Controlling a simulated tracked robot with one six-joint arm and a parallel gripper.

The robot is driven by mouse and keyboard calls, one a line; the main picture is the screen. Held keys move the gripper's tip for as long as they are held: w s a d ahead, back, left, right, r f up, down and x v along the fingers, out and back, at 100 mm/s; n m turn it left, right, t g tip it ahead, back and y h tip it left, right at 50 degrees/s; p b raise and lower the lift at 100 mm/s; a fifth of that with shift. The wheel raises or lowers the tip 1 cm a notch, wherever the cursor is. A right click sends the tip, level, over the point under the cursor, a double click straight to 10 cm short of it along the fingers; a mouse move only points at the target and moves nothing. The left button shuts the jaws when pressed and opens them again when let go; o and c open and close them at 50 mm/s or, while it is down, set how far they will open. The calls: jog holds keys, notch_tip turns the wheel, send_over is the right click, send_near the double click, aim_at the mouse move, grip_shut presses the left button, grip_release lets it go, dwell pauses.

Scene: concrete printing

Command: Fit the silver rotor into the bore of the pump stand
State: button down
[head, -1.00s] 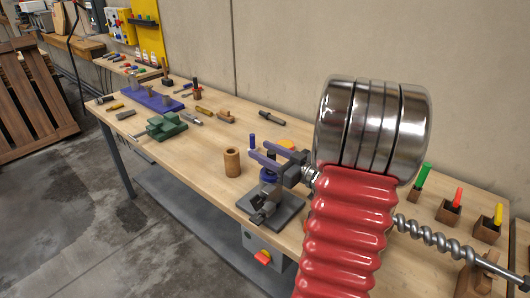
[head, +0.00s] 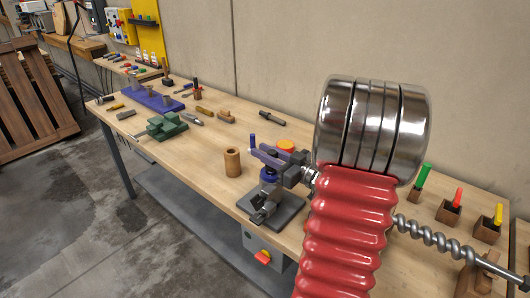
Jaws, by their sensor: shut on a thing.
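The pump stand appears to be the dark grey base plate (head: 287,213) with a dark clamp-like part and a blue part above it, near the front edge of the bench.
A brown hollow cylinder (head: 232,162) stands left of the stand. A green vise-like block (head: 166,127) and a blue-purple rack (head: 155,101) are farther left. Small wooden holders (head: 448,211) stand at the right.

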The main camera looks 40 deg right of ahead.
jog(key=shift+d+r+h, duration=0.1)
jog(key=shift+d+h, duration=0.2)
jog(key=shift+d, duration=0.05)
